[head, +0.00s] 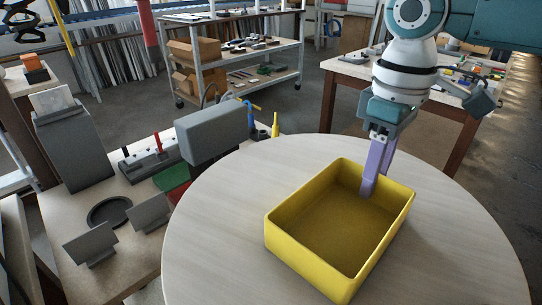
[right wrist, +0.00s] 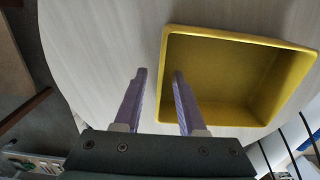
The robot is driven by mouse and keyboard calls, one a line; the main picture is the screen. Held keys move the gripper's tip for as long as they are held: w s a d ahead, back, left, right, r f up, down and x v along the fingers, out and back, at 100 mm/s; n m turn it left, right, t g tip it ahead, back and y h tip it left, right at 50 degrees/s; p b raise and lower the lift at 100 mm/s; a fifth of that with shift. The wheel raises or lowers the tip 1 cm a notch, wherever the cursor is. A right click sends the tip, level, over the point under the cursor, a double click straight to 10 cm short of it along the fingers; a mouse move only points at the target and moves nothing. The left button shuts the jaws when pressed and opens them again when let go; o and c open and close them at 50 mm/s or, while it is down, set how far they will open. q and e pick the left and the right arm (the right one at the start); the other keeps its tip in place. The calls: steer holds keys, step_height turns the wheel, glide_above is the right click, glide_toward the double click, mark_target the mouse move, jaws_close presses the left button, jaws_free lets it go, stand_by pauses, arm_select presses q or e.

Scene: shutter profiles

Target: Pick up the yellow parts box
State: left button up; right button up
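The yellow parts box (head: 340,222) is an open, empty rectangular bin standing upright on a round pale wooden table (head: 215,225). In the head view my right gripper (head: 370,188) points down at the box's far wall, with a purple finger in front of that wall, inside the box. In the right wrist view the box (right wrist: 235,78) lies to the right. The two fingers of my right gripper (right wrist: 160,72) are apart, with one box wall showing between their tips. I cannot tell whether either finger touches the wall. My left gripper is not in view.
A workbench (head: 125,270) at the left holds a grey monitor-like block (head: 212,130), a black round dish (head: 109,211) and grey stands. A shelf cart (head: 240,62) and another table (head: 345,68) stand behind. The round table is bare around the box.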

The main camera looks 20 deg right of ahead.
jaws_close()
stand_by(1.3)
